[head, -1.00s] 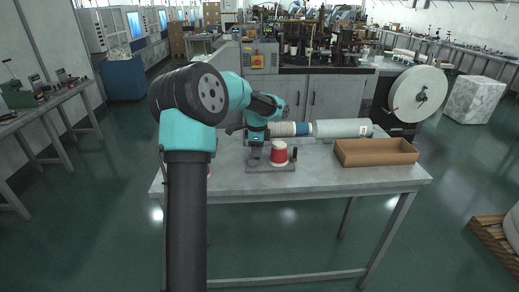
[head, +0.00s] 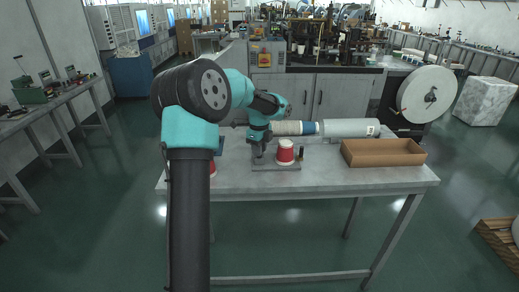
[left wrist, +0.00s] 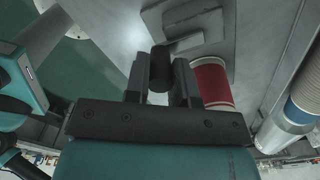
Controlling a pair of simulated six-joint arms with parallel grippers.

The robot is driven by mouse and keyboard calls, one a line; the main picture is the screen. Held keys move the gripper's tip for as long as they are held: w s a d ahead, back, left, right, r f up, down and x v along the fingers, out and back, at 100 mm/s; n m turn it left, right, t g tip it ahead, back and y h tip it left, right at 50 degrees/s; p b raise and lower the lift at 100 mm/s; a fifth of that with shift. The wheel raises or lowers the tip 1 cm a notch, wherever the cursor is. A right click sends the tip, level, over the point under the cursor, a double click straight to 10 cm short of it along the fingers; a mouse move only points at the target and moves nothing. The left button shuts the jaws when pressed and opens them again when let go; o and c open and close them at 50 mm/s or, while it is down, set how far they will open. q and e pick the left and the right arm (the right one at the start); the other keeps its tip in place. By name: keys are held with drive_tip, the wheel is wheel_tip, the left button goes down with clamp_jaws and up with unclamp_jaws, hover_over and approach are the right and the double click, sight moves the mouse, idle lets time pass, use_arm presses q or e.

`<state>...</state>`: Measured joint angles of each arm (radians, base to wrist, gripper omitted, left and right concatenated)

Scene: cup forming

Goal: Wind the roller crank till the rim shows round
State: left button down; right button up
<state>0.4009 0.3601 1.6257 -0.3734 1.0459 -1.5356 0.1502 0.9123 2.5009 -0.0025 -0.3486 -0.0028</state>
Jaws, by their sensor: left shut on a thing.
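A red cup (head: 285,153) with a pale rim lies on its side or stands at a small grey metal fixture (head: 276,168) on the table; its tilt is hard to tell in the head view. The red cup (left wrist: 211,83) is right of my fingers in the left wrist view. My left gripper (head: 259,149) is at the fixture's left side. In the left wrist view its fingers (left wrist: 160,80) are shut on the dark round crank handle (left wrist: 159,65). The grey crank parts (left wrist: 188,25) lie just beyond. My right gripper is not in view.
A small dark cylinder (head: 301,154) stands right of the cup. The table's front strip (head: 330,180) is clear.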

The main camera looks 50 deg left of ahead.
use_arm(q)
drive_tip(key=c, duration=1)
unclamp_jaws()
drive_tip(key=shift+r, duration=0.1)
wheel_tip(320, 180, up, 17)
drive_tip(key=shift+r, duration=0.15)
